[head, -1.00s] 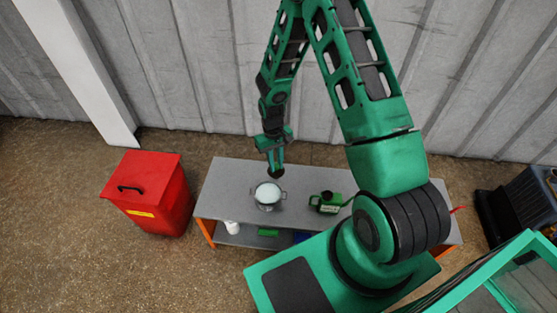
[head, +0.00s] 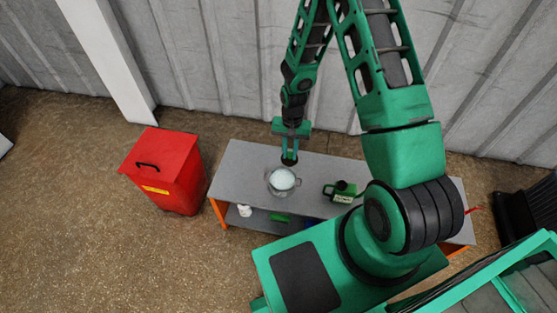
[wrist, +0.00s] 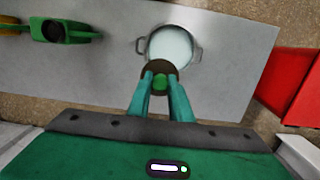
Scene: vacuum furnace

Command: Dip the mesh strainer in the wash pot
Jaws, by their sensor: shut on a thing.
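The wash pot (head: 296,182) is a metal pot with two side handles and pale liquid inside. It stands on the grey table and also shows in the wrist view (wrist: 196,47). My gripper (head: 289,153) is shut on the mesh strainer (head: 289,161), gripping its green handle. In the wrist view, the strainer (wrist: 148,69) is a dark round shape beyond the fingertips (wrist: 160,85). It overlaps the pot's near rim in that view. In the head view it appears just behind the pot's far rim. I cannot tell its exact height; its mesh is not clear.
The grey table (head: 240,165) has a lower shelf with small items. A red lidded bin (head: 165,170) stands left of the table. A corrugated wall rises behind.

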